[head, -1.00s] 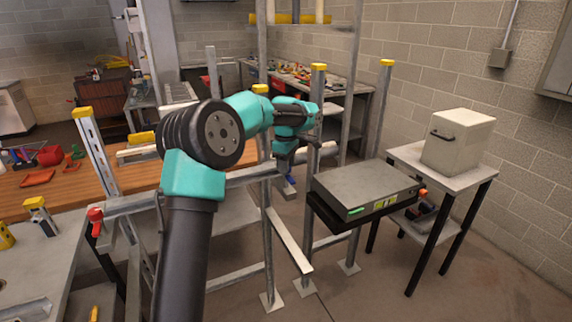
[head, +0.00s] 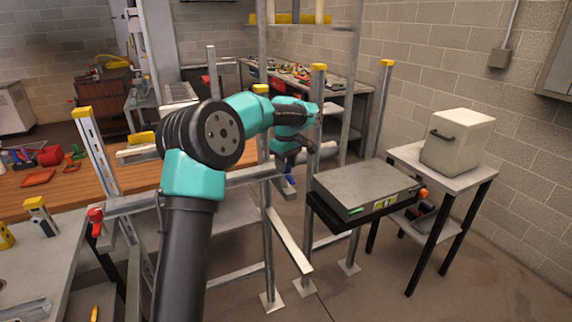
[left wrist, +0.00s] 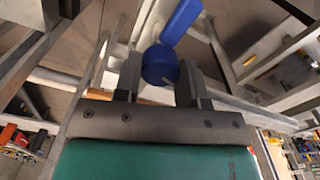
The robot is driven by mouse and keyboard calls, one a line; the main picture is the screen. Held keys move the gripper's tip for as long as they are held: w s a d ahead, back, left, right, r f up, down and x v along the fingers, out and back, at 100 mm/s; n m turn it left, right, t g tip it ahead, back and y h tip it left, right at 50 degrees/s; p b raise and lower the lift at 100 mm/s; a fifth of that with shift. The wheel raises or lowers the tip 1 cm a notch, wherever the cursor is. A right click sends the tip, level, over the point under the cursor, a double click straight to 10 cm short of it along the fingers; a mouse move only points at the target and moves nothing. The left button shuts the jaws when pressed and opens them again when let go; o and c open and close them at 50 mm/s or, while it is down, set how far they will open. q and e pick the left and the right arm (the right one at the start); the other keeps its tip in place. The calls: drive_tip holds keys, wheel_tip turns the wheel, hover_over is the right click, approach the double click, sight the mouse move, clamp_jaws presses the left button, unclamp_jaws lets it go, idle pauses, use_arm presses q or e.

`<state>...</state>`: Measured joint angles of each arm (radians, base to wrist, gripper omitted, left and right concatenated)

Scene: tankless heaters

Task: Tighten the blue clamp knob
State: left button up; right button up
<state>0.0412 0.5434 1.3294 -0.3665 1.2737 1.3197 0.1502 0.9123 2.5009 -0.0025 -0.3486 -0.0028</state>
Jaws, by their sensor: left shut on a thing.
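In the left wrist view, the blue clamp knob (left wrist: 159,66) is a round blue piece between the two grey fingers of my left gripper (left wrist: 160,82). The fingers are shut on its sides. A longer blue part (left wrist: 181,20) extends beyond the knob, up and to the right. In the head view, my left gripper (head: 287,181) points down among the metal posts. A small patch of blue shows at its fingertips, and the rest of the clamp is hidden or too small to make out. My right gripper is in neither view.
Upright metal posts with yellow caps (head: 318,67) stand close around my left arm. A grey flat box (head: 366,186) lies on a black shelf just right of the gripper. A white box (head: 457,141) sits on a side table. A wooden bench (head: 60,186) is at left.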

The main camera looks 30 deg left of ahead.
use_arm(q)
drive_tip(key=m, duration=1.5)
drive_tip(key=shift+m, duration=0.3)
drive_tip(key=m, duration=0.3)
drive_tip(key=shift+m, duration=0.3)
drive_tip(key=m, duration=0.4)
drive_tip(key=shift+m, duration=0.3)
drive_tip(key=m, duration=0.3)
drive_tip(key=shift+m, duration=2.2)
